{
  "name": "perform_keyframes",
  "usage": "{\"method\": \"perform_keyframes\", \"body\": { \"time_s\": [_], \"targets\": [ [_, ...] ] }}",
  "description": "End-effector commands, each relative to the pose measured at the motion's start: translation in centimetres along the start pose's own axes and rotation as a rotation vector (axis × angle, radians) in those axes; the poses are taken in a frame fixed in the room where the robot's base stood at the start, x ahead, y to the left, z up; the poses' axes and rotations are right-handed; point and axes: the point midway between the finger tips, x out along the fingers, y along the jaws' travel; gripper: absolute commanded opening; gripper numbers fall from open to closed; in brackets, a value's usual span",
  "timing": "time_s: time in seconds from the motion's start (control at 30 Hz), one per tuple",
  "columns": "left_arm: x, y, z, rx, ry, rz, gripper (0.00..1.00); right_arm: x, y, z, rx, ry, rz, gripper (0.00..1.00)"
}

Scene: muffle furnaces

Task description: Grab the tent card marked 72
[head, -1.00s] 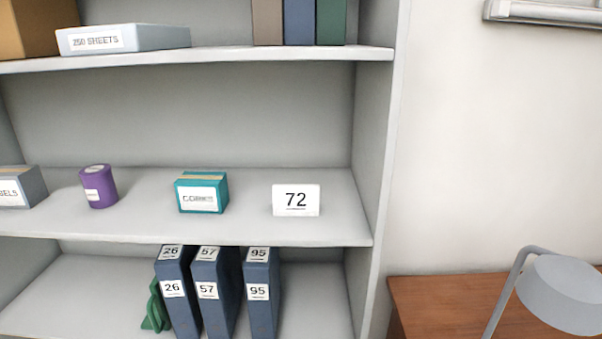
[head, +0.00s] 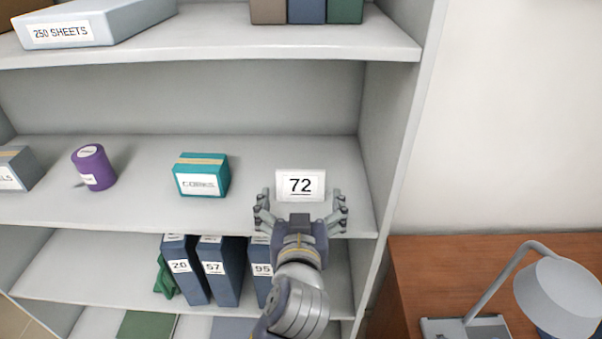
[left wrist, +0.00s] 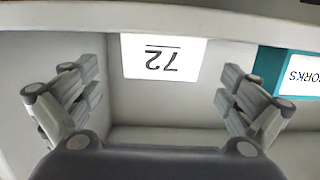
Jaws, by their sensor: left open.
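The white tent card marked 72 (head: 300,184) stands upright on the middle shelf (head: 130,208), towards its right end. In the left wrist view the card (left wrist: 163,57) appears upside down, between the fingers and beyond them. My left gripper (head: 301,202) is open just in front of the card, with one finger to each side of it. It also shows in the left wrist view (left wrist: 155,92), with nothing between its fingers. The card's lower edge is partly hidden by the gripper in the head view. My right gripper is not in view.
A teal corks box (head: 202,176) stands left of the card, then a purple cylinder (head: 94,168) and a grey box (head: 18,168). Blue binders (head: 222,272) stand on the shelf below. The shelf's right side wall (head: 393,130) is close to the card.

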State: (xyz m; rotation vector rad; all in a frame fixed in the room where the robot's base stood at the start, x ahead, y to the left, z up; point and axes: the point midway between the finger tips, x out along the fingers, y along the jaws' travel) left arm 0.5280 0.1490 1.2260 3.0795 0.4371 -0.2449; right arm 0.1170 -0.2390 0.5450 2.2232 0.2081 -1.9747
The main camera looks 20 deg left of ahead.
Motion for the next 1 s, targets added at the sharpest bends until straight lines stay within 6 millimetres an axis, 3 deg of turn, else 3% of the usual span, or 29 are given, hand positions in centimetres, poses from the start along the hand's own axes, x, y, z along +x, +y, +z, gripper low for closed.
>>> {"method": "perform_keyframes", "body": {
  "time_s": [0.13, 0.3, 0.4, 0.57, 0.77, 1.0],
  "targets": [
    [2.2, 0.0, -0.3, 0.003, 0.001, 0.001, 1.00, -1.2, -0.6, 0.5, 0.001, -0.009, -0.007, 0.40],
    [3.2, 0.0, -0.1, 0.002, 0.000, 0.001, 1.00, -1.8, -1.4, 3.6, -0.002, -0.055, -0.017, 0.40],
    [4.0, -0.1, -0.4, 0.005, 0.001, 0.001, 1.00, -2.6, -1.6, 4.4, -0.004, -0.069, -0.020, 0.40],
    [6.0, -0.3, -0.5, 0.005, 0.000, 0.000, 1.00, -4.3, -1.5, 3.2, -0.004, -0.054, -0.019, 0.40],
    [8.0, -0.3, -0.1, 0.003, 0.000, 0.001, 1.00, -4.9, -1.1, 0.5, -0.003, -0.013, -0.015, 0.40],
    [8.3, -0.3, 0.1, 0.000, 0.001, 0.001, 1.00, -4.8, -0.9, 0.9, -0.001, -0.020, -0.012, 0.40]
  ]
}}
